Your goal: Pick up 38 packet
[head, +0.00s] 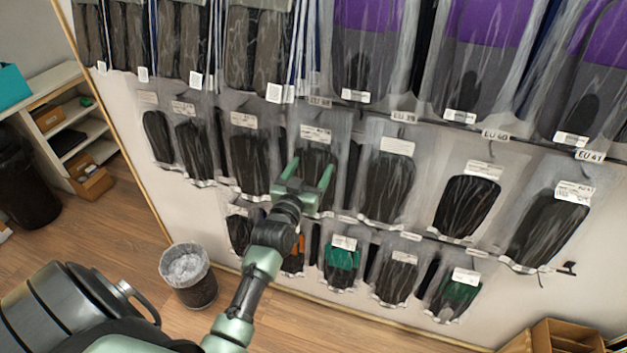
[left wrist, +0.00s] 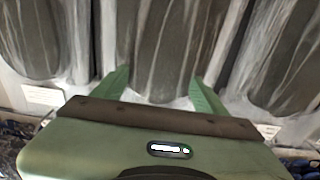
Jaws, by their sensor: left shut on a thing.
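The packet under the EU 38 rail tag (head: 320,101) is clear plastic with dark insoles and a white label (head: 316,134). It hangs in the middle row in the head view. My left gripper (head: 310,168) reaches up to it, with one green finger on each side, shut on the packet's lower part. In the left wrist view the packet (left wrist: 160,45) stands between the two fingers (left wrist: 160,88), its lower end partly hidden by the gripper body. My right gripper is not in view.
Similar packets hang close on both sides, such as one at the left (head: 250,155) and one at the right (head: 388,180). Purple-topped packets (head: 365,50) hang above, smaller packets (head: 342,262) below. A waste bin (head: 188,277) stands on the floor at lower left.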

